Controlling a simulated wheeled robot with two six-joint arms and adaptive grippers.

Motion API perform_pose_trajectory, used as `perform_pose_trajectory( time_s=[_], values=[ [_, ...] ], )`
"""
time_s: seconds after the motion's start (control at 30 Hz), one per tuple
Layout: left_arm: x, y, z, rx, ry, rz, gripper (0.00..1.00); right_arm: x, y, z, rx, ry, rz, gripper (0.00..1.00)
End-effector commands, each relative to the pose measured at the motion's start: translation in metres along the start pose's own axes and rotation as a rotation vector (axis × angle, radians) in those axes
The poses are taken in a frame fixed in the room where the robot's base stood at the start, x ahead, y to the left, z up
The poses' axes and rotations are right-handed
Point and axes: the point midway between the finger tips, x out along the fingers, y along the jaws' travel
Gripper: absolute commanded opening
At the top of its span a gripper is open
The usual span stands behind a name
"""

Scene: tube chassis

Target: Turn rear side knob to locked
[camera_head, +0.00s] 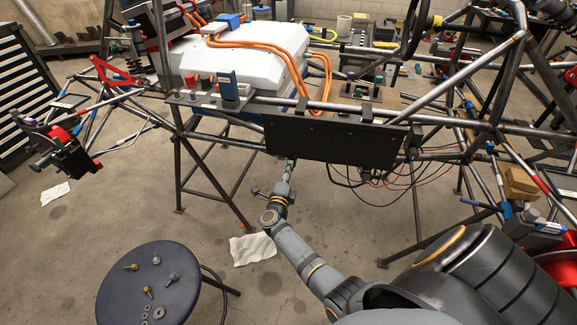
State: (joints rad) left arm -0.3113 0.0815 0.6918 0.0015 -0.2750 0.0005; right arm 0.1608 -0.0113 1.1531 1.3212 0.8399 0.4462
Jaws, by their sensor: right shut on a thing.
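My right arm reaches up from the bottom right. Its gripper (289,168) is at the lower edge of the black panel (335,138) on the side of the tube chassis (440,128). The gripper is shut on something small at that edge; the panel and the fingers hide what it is. I cannot make out the rear side knob or its locked mark for certain. My left gripper is not in view.
A white battery case (240,52) with orange cables sits on the chassis above the panel. A dark round stool (150,290) with loose bolts stands at the lower left. Thin black and red wires hang right of the gripper. White paper (253,249) lies on the floor.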

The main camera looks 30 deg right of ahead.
Motion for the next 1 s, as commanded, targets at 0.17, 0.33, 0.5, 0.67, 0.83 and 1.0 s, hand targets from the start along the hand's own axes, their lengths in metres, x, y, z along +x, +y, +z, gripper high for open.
perform_pose_trajectory(
  time_s=[0.17, 0.33, 0.5, 0.67, 0.83, 1.0],
  values=[
    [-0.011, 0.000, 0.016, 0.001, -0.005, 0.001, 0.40, -0.001, -0.003, 0.001, -0.149, -0.002, 0.002, 0.00],
    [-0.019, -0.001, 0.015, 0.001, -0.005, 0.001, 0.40, 0.000, -0.002, 0.001, -0.265, -0.001, 0.002, 0.00],
    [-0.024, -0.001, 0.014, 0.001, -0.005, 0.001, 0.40, -0.001, 0.000, 0.001, -0.350, -0.002, 0.003, 0.00],
    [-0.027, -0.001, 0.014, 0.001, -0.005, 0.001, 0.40, -0.001, 0.001, 0.001, -0.400, -0.003, 0.002, 0.00],
    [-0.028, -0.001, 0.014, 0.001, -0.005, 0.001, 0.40, -0.001, 0.001, 0.001, -0.424, -0.002, 0.002, 0.00],
    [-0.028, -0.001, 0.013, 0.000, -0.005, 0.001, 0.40, -0.001, 0.002, 0.001, -0.430, -0.002, 0.002, 0.00]
  ],
)
